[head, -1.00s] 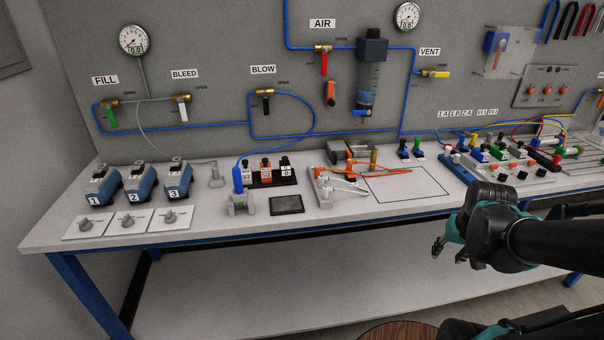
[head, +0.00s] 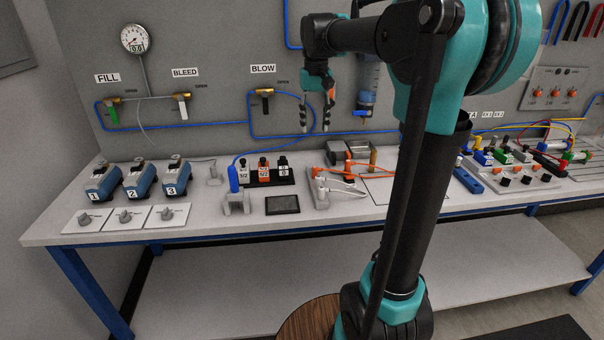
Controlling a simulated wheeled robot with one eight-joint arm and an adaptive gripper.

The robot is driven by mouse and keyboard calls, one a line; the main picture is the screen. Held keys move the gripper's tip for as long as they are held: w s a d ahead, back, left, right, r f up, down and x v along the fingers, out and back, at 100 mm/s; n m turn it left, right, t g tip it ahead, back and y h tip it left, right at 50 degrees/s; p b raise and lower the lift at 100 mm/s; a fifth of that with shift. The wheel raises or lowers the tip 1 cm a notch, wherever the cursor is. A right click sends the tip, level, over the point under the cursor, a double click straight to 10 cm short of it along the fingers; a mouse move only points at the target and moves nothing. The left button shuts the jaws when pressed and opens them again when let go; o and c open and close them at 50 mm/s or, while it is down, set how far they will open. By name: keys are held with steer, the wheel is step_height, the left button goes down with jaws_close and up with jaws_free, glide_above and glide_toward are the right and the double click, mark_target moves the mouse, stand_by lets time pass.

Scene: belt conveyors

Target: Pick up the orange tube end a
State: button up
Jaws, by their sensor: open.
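The orange tube (head: 340,178) lies on the bench top, right of the bottle tray, running from beside a small white stand (head: 321,188) towards the right. My arm partly hides the area to its right. I cannot tell which of its ends is end a. My gripper (head: 315,128) points down with its fingers apart. It is empty and appears above and a little left of the tube in the picture, in front of the grey panel.
A blue air line crosses the panel.

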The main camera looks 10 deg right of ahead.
glide_above(315, 167)
step_height(315, 167, down, 10)
steer(key=shift+w+a+r, duration=0.15)
steer(key=shift+f, duration=3.25)
steer(key=shift+c, duration=0.2)
jaws_close()
